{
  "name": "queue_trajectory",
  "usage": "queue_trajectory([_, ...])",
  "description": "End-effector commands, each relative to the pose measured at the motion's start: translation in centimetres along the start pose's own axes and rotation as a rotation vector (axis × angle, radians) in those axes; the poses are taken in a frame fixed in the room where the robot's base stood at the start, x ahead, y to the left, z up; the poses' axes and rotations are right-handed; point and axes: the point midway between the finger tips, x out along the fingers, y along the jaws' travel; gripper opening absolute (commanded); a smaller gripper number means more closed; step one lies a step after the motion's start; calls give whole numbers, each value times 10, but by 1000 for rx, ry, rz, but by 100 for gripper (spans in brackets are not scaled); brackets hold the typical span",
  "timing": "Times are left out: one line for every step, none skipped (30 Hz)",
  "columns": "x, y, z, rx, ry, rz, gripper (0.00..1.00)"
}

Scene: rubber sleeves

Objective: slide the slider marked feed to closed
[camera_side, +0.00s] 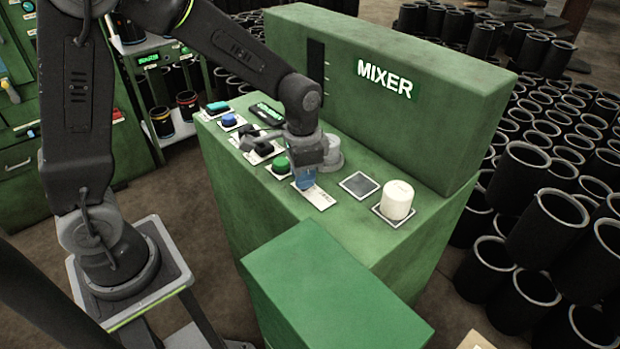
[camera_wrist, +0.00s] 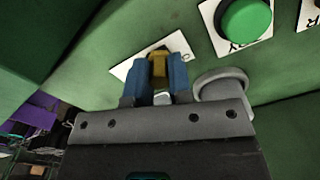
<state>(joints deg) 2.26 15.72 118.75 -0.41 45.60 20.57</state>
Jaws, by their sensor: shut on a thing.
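The slider's white plate (camera_side: 319,199) lies on the green panel top, to the left of the dark square. It also shows in the wrist view (camera_wrist: 122,69), where a yellow-brown slider knob (camera_wrist: 159,66) stands on it. My gripper (camera_side: 304,181) is down at the plate, with its blue fingers on either side of the knob. In the wrist view my gripper (camera_wrist: 160,72) is shut on that knob. The fingers cover much of the plate, and its lettering is too small and hidden to read, so the slider's position along its track cannot be told.
A green button (camera_side: 281,164) sits close beside the plate, and a blue button (camera_side: 228,120) farther left. A dark square (camera_side: 359,186) and a white knob (camera_side: 397,200) are to the right. The tall MIXER housing (camera_side: 420,115) rises behind. A green box (camera_side: 325,300) stands in front.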

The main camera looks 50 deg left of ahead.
Motion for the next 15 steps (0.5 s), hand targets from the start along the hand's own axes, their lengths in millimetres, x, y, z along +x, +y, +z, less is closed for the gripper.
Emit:
queue_trajectory([0, -4, 1, -1, 0, -7, 0])
queue_trajectory([0, -4, 1, -1, 0, -8, 0])
queue_trajectory([0, -5, 1, -1, 0, -9, 0])
queue_trajectory([0, -5, 1, -1, 0, -9, 0])
queue_trajectory([0, -5, 1, -1, 0, -9, 0])
queue_trajectory([0, -5, 1, -1, 0, -10, 20])
queue_trajectory([-1, -5, 1, -1, 0, -10, 23])
queue_trajectory([-1, -5, 1, -2, 0, -10, 26])
queue_trajectory([0, -5, 1, -2, 0, -9, 30])
queue_trajectory([0, -5, 1, -2, 0, -9, 33])
queue_trajectory([0, -5, 1, -1, 0, -9, 36])
queue_trajectory([0, -5, 1, -1, 0, -8, 40])
queue_trajectory([0, -4, 1, -1, 0, -8, 42])
queue_trajectory([0, -4, 1, -1, 0, -8, 45])
queue_trajectory([0, -4, 1, -1, 0, -7, 45])
